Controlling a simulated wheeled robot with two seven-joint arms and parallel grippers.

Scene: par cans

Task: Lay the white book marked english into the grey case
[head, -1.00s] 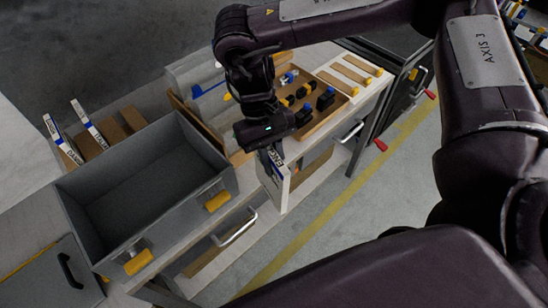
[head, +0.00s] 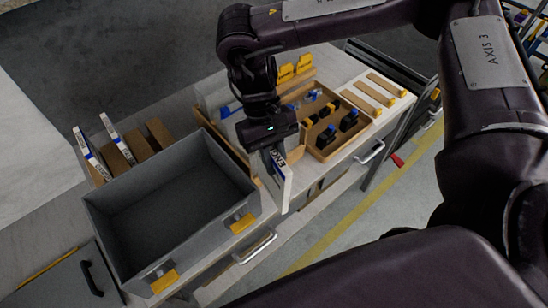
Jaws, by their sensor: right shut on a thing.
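The white book marked english (head: 281,180) hangs upright from my right gripper (head: 272,150). Its spine shows the letters "ENG" and a blue patch. My right gripper is shut on its upper edge and holds it just right of the grey case, near the bench's front edge. The open grey case (head: 228,188) stands on the bench with yellow latches on its front, and its inside looks empty. The case and the book are apart. My left gripper is not in view.
White-spined books (head: 92,157) and brown blocks (head: 160,134) stand behind the case. A wooden tray (head: 326,154) with dark and blue parts lies to the right, beside wooden strips (head: 380,89). A grey lid (head: 62,285) with a black handle lies at lower left.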

